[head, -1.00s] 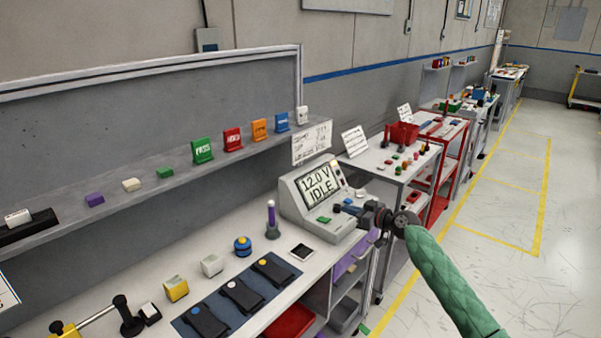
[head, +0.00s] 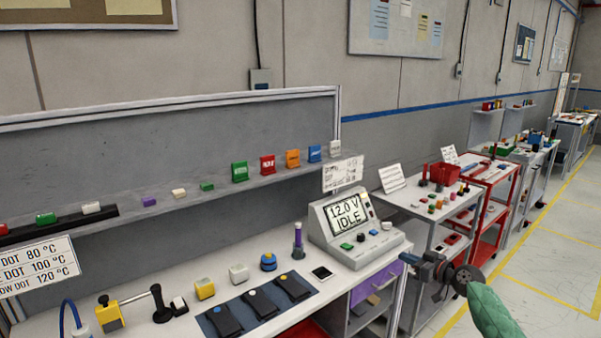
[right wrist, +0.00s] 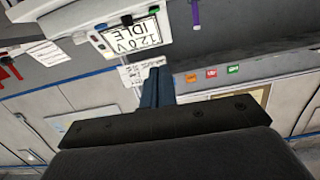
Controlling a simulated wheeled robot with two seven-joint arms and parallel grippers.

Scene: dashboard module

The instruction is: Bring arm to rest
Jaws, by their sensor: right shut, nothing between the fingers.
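My right arm (head: 492,312), in a green sleeve, comes in from the lower right of the head view. My right gripper (head: 413,265) is shut and empty, in front of the right end of the workbench (head: 150,300). It shows apart from the tester (head: 345,218), whose screen reads 12.0 V IDLE. In the right wrist view the shut dark fingers (right wrist: 152,88) point toward the upside-down tester (right wrist: 127,38), with nothing between them. My left gripper is not in view.
Three dark modules lie on a blue mat (head: 208,325). Coloured blocks stand on a shelf (head: 225,190) behind the bench. A purple drawer (head: 375,285) is below the bench's right end. A grey cart (head: 425,207) and a red cart (head: 490,225) stand to the right. Open floor (head: 545,270) lies at the right.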

